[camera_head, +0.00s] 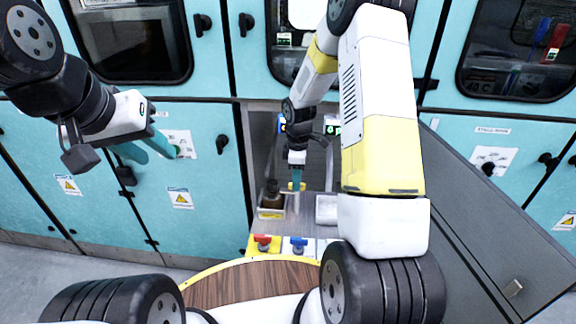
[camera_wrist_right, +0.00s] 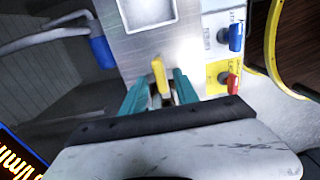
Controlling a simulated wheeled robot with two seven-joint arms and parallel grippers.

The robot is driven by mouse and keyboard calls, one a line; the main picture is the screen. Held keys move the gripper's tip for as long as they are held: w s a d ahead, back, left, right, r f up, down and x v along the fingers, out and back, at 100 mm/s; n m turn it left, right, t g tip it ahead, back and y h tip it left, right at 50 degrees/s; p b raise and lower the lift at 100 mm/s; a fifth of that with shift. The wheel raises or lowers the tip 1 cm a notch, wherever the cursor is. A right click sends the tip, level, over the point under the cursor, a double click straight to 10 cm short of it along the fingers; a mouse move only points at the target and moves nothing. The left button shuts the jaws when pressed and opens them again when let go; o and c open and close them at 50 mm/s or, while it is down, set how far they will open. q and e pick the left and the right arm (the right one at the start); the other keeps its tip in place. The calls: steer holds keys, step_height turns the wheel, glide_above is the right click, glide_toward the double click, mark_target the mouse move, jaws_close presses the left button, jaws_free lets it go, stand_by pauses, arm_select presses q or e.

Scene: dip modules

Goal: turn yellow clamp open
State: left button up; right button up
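The yellow clamp (camera_wrist_right: 159,76) is a small upright-looking lever on a grey metal plate. In the head view a bit of it (camera_head: 302,186) shows beside the fingertips. My right gripper (camera_wrist_right: 159,84) has its teal fingers apart, one on each side of the yellow clamp, with visible gaps. In the head view my right gripper (camera_head: 297,178) reaches down over the metal plate. My left gripper (camera_head: 157,156) is at the left, in front of the teal cabinets, with its two fingers apart and nothing seen between them.
A red handle (camera_head: 263,242) and a blue handle (camera_head: 299,244) sit on the panel's near side. A square recess (camera_head: 326,208) lies to the right. Teal cabinets (camera_head: 205,240) surround the opening.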

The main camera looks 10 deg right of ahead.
steer(key=shift+f, duration=0.45)
jaws_close()
